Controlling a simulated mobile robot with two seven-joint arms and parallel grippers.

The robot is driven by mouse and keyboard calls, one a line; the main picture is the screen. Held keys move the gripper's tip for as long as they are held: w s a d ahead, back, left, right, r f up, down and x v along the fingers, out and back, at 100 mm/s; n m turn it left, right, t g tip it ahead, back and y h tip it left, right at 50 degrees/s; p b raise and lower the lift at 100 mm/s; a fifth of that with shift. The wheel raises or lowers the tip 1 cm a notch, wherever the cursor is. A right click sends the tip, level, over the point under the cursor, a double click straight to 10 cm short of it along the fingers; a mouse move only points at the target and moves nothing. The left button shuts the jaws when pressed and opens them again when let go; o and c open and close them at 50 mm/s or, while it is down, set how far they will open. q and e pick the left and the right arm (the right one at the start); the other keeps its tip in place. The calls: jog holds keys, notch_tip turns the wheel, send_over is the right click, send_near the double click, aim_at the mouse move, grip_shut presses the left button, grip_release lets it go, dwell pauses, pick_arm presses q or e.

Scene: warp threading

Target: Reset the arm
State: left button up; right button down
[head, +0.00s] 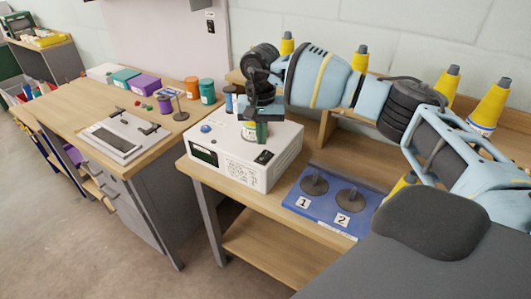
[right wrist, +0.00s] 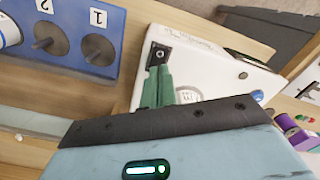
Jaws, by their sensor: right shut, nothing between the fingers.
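My right arm reaches in from the right in the head view. Its gripper (head: 262,132) points down at the white box-shaped machine (head: 226,168), over its top. In the right wrist view its green fingers (right wrist: 159,86) are together with nothing between them, against the white machine top (right wrist: 215,75). I cannot tell whether the fingertips touch it. The blue board (head: 318,218) with two grey discs and pegs, marked 1 and 2, lies right of the machine. Both pegs are bare. The board also shows in the right wrist view (right wrist: 130,30). My left gripper is out of view.
Several yellow cones (head: 490,107) stand along the back behind my right arm. The left bench (head: 75,112) holds a white device (head: 121,136), a purple box (head: 144,82), an orange spool (head: 207,91) and small items. Open floor (head: 60,230) lies front left.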

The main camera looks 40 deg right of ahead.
jog(key=shift+r, duration=0.8)
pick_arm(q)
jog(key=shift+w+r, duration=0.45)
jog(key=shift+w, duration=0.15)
